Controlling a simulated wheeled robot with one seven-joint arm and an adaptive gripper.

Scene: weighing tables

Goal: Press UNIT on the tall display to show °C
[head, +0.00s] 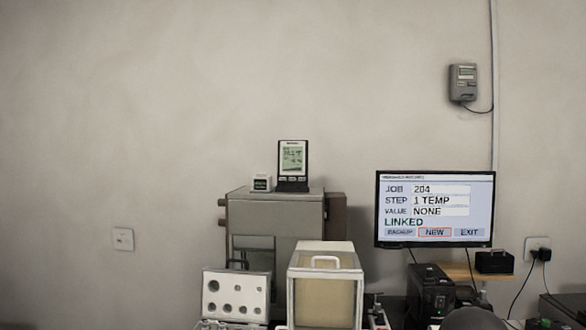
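The tall display (292,158) stands upright on top of a grey cabinet (270,212), left of the picture's middle. It has a pale green screen in a white and black frame, with small buttons in a row under the screen. The digits, the unit shown and the button labels are too small to read, so I cannot tell which button is UNIT. My gripper is not in view. A dark rounded shape at the bottom edge, right of the middle, may be part of my arm.
A glass-fronted box (325,284) and an open weight case (236,296) stand in front of the cabinet. A monitor (435,209) at right reads "STEP 1 TEMP", "VALUE NONE". A grey unit (462,83) hangs on the wall.

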